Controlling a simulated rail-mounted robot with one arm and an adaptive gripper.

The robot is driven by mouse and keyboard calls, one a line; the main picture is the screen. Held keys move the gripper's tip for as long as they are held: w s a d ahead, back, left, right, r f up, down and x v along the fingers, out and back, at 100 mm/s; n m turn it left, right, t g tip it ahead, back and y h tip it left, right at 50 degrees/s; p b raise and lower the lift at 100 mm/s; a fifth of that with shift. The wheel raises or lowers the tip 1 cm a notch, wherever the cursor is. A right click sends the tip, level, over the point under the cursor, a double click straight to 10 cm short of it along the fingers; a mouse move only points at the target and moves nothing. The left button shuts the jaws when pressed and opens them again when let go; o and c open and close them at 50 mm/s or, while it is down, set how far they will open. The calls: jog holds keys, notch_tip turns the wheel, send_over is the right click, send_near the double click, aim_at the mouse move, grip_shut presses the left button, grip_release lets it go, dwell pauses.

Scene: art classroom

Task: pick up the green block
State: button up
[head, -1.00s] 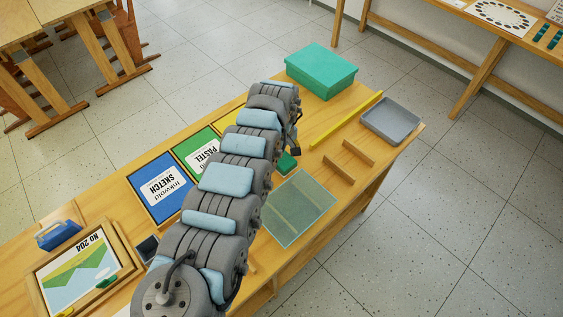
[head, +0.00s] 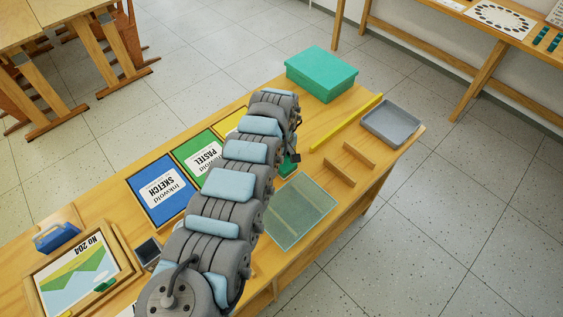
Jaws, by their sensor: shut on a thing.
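The green block (head: 286,168) is on the wooden table, just right of my arm and above the glass sheet in the head view. It is small and partly hidden by my gripper. My gripper (head: 292,159) is at the block with its dark fingertips against it, shut on it. My arm hides much of the gripper. I cannot tell whether the block still touches the table.
A clear glass sheet (head: 298,212) lies close below the block. A yellow strip (head: 346,123), a grey tray (head: 392,122), wooden rails (head: 352,160) and a teal box (head: 321,75) are farther right. Sketch (head: 161,190) and pastel (head: 203,154) pads lie left of my arm.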

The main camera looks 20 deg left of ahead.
jog(key=r, duration=0.2)
jog(key=r+p, duration=0.1)
jog(key=r, duration=0.1)
jog(key=shift+s+a+p, duration=0.1)
jog(key=shift+s+p, duration=0.1)
jog(key=shift+p, duration=0.1)
jog(key=s+r+p, duration=0.8)
jog(key=s+p, duration=0.5)
jog(key=p, duration=0.4)
jog(key=shift+s+r+p, duration=0.3)
jog(key=shift+r+p, duration=0.05)
jog(key=shift+r, duration=0.05)
jog(key=shift+a, duration=0.1)
